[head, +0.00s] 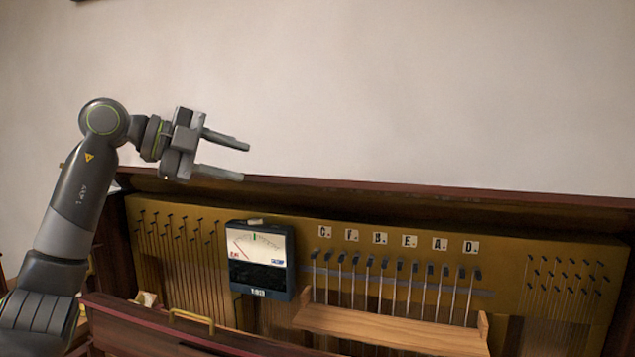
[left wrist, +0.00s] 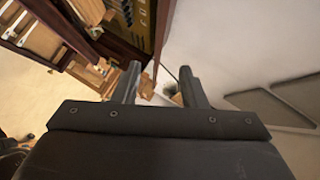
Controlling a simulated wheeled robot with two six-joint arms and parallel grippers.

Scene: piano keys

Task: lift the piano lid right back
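The piano (head: 420,270) stands open against the wall in the head view, its gold inside with pins and hammers showing. A long dark red wooden board (head: 400,192), seen nearly edge-on, runs along its top at the back; it looks like the lid, and I cannot tell its exact angle. My left gripper (head: 245,162) is open and empty, just above the left part of this board, with its fingers pointing right. I cannot tell whether it touches the board. The left wrist view shows the parted fingers (left wrist: 160,82) with nothing between them. My right gripper is not in view.
A meter (head: 260,259) sits inside the piano on the left, beside lettered tiles (head: 381,238). A wooden shelf (head: 390,329) is below the hammers. A dark red panel with a brass handle (head: 190,319) is at lower left. The wall (head: 430,80) above is bare.

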